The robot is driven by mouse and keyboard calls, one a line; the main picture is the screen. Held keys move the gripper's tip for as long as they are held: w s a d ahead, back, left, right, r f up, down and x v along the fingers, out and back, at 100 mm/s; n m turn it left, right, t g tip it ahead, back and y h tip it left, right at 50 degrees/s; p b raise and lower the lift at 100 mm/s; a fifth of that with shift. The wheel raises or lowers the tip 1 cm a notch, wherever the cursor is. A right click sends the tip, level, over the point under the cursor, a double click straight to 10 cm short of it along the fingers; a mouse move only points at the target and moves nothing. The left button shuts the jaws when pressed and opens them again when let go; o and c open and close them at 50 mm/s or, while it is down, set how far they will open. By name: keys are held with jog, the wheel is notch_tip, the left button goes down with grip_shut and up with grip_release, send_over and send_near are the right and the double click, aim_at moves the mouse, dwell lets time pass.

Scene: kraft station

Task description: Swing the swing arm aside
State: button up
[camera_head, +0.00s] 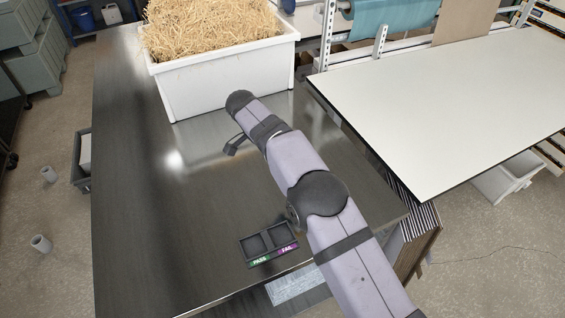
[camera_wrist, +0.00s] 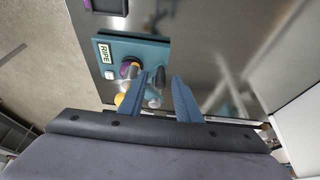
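My gripper (camera_wrist: 158,84) shows in the wrist view as two blue fingers, spread apart. Beyond them a teal plate (camera_wrist: 105,45) with a RIPE label lies on the dark bench. A purple round part (camera_wrist: 126,69), a yellow part (camera_wrist: 119,99) and a grey part with a black tip (camera_wrist: 160,74) are at the plate's lower edge. The black-tipped part shows between the fingertips; I cannot tell whether they touch it. I cannot tell for sure which part is the swing arm. In the head view my arm hides the plate.
A white bin of straw (camera_head: 225,80) stands at the back of the dark bench (camera_head: 140,200). A PASS/FAIL tray (camera_head: 268,242) sits near the front edge. A white table (camera_head: 450,110) is to the right. The bench's left side is clear.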

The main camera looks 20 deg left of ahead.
jog(key=v, duration=0.7)
jog(key=shift+r, duration=0.15)
dwell(0.3)
